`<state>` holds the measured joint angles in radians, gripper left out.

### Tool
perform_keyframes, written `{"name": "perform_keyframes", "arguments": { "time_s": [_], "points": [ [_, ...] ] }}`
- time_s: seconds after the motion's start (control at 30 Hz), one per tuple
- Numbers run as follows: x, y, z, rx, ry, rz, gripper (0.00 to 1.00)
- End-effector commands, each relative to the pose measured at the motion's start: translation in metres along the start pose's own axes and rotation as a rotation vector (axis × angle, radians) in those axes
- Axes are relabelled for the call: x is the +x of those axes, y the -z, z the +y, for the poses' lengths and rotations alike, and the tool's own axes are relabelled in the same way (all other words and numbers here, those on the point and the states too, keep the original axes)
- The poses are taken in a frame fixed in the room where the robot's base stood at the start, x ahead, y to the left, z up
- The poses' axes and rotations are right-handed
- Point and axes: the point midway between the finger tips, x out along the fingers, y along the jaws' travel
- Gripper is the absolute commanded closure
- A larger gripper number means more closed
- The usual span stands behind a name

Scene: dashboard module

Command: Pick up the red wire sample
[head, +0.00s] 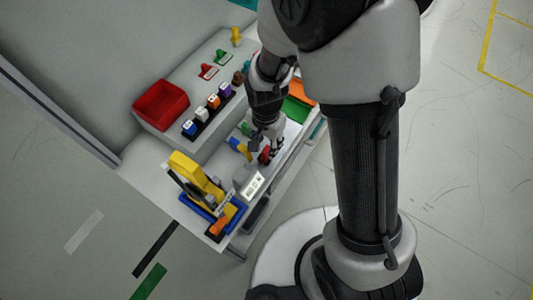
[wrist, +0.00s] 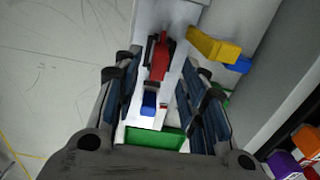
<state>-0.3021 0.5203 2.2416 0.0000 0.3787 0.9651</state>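A red piece with black parts, which looks like the red wire sample (wrist: 158,58), lies on the light worktop between the tips of my gripper (wrist: 160,72) in the wrist view. My gripper is open, with one finger on each side of the red piece and visible gaps between. In the head view my gripper (head: 268,141) points down at the bench, and the red piece (head: 265,155) shows at its fingertips, partly hidden by them.
A yellow-and-blue tool (wrist: 213,47) lies close to the right finger. A blue block (wrist: 149,103) and a green tray (wrist: 155,138) show between the fingers. A white display box (head: 250,184), a yellow press (head: 195,175) and a red bin (head: 160,105) stand on the bench.

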Motion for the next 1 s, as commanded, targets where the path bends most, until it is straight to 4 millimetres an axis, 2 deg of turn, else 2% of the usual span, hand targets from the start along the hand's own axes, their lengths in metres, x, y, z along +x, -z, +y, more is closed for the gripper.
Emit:
{"name": "perform_keyframes", "arguments": {
  "time_s": [0.03,0.2,0.47,1.0],
  "points": [
    [0.012,-0.001,0.002,0.0,-0.003,-0.002,0.62],
    [0.037,-0.001,0.002,0.0,-0.003,-0.002,0.62],
    [0.039,0.0,0.002,0.0,0.0,0.0,0.62],
    [0.039,-0.001,0.002,0.0,0.0,-0.001,0.98]
  ]
}}
